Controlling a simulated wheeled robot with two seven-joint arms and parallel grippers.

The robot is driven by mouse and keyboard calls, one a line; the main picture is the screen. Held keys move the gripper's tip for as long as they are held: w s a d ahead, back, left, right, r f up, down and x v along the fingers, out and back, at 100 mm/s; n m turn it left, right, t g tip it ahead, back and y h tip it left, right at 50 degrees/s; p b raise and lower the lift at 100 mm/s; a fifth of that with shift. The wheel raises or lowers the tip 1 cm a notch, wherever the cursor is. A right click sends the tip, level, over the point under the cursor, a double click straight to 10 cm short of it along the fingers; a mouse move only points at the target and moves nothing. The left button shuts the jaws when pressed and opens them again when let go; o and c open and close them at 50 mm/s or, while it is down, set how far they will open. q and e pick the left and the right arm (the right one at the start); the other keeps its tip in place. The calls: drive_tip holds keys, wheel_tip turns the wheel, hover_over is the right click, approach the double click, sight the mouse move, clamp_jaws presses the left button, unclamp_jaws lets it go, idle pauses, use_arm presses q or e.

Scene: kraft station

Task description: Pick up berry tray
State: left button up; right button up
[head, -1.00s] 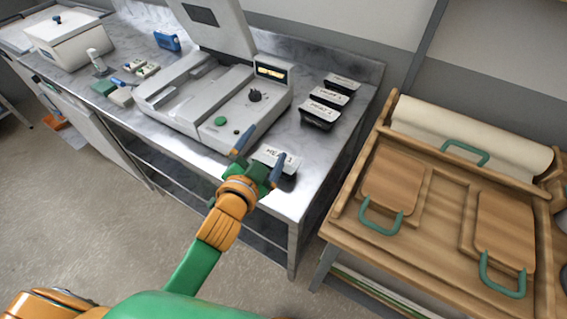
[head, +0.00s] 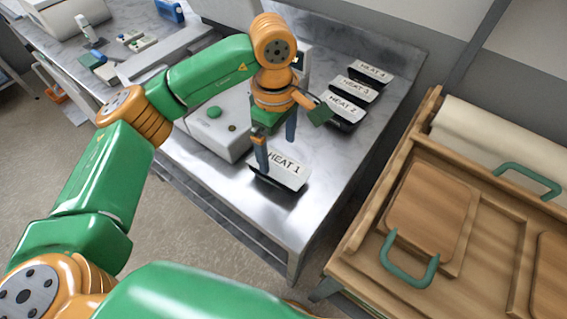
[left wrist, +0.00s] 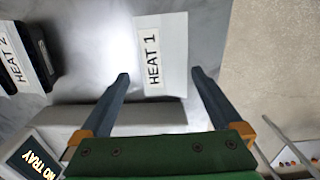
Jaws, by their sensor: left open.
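No tray in view is marked as berry. A black tray with a white top labelled HEAT 1 (head: 288,176) sits near the front of the metal bench; its top also shows in the left wrist view (left wrist: 176,45). My left gripper (head: 277,150) is open above this tray. In the left wrist view its fingers (left wrist: 160,76) point toward the tray, one on each side of its near part, with nothing held. I cannot tell whether they touch it. HEAT 2 (head: 347,107), HEAT 3 (head: 357,89) and HEAT 4 (head: 373,71) stand in a row farther back. My right gripper is out of view.
A grey machine (head: 221,131) stands left of HEAT 1; its display reads NO TRAY (left wrist: 36,160) in the left wrist view. A wooden cart (head: 480,215) with green-handled boards is at right. Bare metal bench (head: 330,165) lies right of HEAT 1.

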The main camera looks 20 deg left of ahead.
sight(279, 168)
use_arm(q)
drive_tip(key=shift+s+a+f+p, duration=0.2)
drive_tip(key=shift+s+a+p, duration=0.05)
drive_tip(key=shift+s+p, duration=0.05)
drive_tip(key=shift+s+d+f+p, duration=0.2)
drive_tip(key=shift+f+p, duration=0.35)
drive_tip(key=shift+f, duration=0.05)
drive_tip(key=shift+s+d+f+p, duration=0.15)
drive_tip(key=shift+d+f+p, duration=0.05)
drive_tip(key=shift+f+p, duration=0.4)
drive_tip(key=f, duration=0.3)
drive_tip(key=shift+w+f, duration=0.1)
drive_tip(key=shift+w, duration=0.15)
drive_tip(key=shift+w+f, duration=0.1)
drive_tip(key=shift+f, duration=0.15)
drive_tip(key=c, duration=1.2)
drive_tip(key=shift+r, duration=0.1)
